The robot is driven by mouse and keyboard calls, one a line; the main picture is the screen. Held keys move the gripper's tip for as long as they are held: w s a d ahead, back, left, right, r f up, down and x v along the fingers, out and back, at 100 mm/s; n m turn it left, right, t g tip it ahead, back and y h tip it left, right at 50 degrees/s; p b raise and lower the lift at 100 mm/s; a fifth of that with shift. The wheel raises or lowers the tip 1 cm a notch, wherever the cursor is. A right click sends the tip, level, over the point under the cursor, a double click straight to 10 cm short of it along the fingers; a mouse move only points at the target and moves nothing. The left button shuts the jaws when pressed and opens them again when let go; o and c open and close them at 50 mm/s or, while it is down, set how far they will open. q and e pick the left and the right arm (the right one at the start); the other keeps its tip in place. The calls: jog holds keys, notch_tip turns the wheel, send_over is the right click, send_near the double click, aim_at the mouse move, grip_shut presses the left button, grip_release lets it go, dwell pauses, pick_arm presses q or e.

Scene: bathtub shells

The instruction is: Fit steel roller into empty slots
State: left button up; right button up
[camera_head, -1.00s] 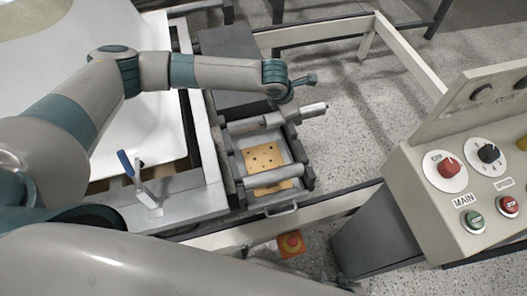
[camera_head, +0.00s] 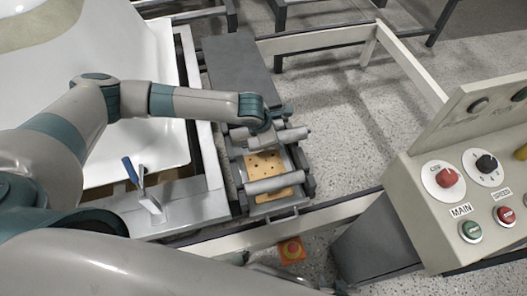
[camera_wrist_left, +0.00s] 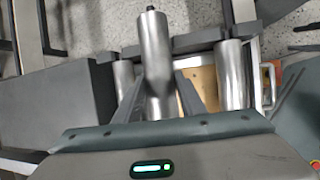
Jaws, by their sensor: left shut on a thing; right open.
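My left gripper (camera_head: 272,140) is over the far part of a small roller frame (camera_head: 308,182). In the left wrist view its fingers (camera_wrist_left: 158,95) are shut on a steel roller (camera_wrist_left: 155,50). The held roller also shows in the head view (camera_head: 293,137), above the frame and slightly angled. A second steel roller (camera_head: 275,184) lies across the near end of the frame; it shows at right in the wrist view (camera_wrist_left: 232,75). A third roller (camera_wrist_left: 124,75) is partly hidden left of the held one. A little of my right gripper (camera_head: 335,286) shows at the bottom edge, open.
A perforated tan plate (camera_head: 266,163) lies inside the frame. A dark grey box (camera_head: 238,65) stands behind it. A white tub shell (camera_head: 100,75) and a blue-handled clamp (camera_head: 140,180) are to the left. A control panel (camera_head: 460,195) stands at right.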

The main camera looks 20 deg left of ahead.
pick_arm(q)
jog(key=s+a+f, duration=0.2)
jog(key=s+a, duration=0.1)
jog(key=shift+s+f+p, duration=0.15)
jog(key=shift+f+p, duration=0.15)
jog(key=shift+p, duration=0.05)
pick_arm(e)
jog(key=shift+w+a+r+t, duration=0.3)
jog(key=shift+a+r+t, duration=0.1)
jog(key=shift+a+r, duration=0.05)
pick_arm(q)
jog(key=shift+f, duration=0.1)
notch_tip(320, 180, down, 4)
jog(key=shift+r, duration=0.1)
pick_arm(e)
jog(key=shift+s, duration=0.15)
jog(key=shift+a+r, duration=0.1)
pick_arm(q)
jog(key=o, duration=1.4)
pick_arm(e)
jog(key=shift+w+a+r+y, duration=0.15)
jog(key=shift+w+y, duration=0.15)
jog(key=shift+w, duration=0.15)
